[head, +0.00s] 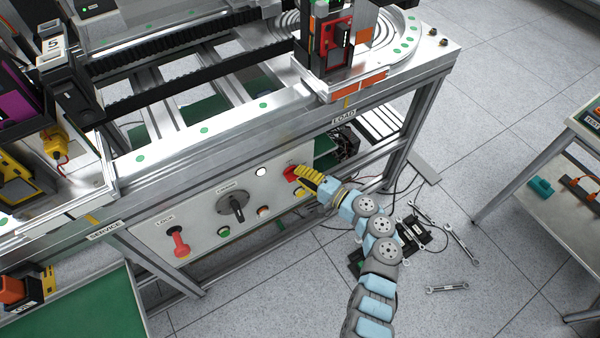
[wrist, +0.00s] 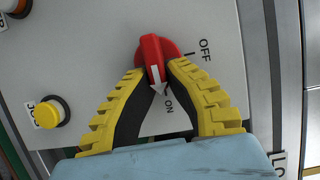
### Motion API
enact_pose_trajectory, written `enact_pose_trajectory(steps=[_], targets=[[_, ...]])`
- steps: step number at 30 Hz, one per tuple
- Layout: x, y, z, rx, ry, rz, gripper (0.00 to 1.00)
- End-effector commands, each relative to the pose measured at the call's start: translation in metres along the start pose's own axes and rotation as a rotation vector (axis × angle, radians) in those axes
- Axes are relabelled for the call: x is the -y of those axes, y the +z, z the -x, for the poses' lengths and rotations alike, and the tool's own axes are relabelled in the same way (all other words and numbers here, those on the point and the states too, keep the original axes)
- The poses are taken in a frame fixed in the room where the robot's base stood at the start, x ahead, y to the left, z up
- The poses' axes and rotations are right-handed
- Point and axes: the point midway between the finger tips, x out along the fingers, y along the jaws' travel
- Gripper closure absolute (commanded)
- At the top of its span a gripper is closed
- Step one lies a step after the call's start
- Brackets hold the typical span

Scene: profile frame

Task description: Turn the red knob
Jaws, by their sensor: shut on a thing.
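The red knob (wrist: 152,48) sits on the pale control panel (wrist: 90,40), with a white arrow on its grip. The arrow points down in the wrist view, close beside the ON label (wrist: 169,106); the OFF label (wrist: 204,50) is to the upper right. My gripper (wrist: 155,72) has its yellow ribbed fingers on either side of the knob's grip and is shut on it. In the head view the red knob (head: 290,173) shows at the panel's right part, partly covered by my gripper (head: 302,176).
A yellow button (wrist: 48,112) is beside the knob. The frame's metal edge (head: 390,95) is above. Spanners (head: 447,287) and cables lie on the floor behind my arm.

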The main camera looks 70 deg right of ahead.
Motion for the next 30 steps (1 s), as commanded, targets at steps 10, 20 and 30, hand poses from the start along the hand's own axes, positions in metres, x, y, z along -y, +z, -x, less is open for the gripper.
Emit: enact_pose_trajectory(steps=[10, 20, 30], targets=[[-0.0012, 0.0004, -0.0004, 0.000, -0.011, -0.028, 1.00], [-0.0016, 0.0003, -0.0002, -0.001, -0.010, -0.028, 0.58], [-0.0011, 0.0000, 0.0013, -0.001, -0.011, -0.027, 0.58]])
